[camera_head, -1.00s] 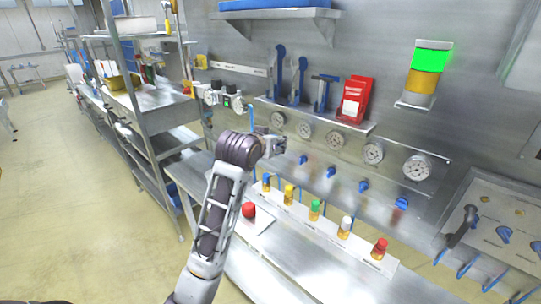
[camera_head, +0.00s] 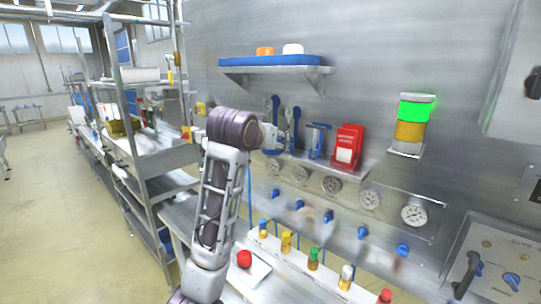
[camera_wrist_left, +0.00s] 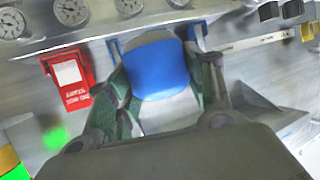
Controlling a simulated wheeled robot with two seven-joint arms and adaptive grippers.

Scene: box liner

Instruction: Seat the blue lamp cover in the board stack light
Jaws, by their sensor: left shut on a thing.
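The board stack light (camera_head: 411,122) is on the wall at the right, with a lit green section above an amber one on a bracket. Its edge also shows at the lower left of the left wrist view (camera_wrist_left: 10,163). My left gripper (camera_head: 272,138) is in front of the wall, well left of the stack light. In the left wrist view my left gripper (camera_wrist_left: 162,90) is shut on the blue lamp cover (camera_wrist_left: 157,68), with a dark green finger on each side. In the head view I cannot make out the cover. My right gripper is not in view.
A wall shelf (camera_head: 275,71) holds a blue tray with an orange piece (camera_head: 265,50) and a white piece (camera_head: 293,48).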

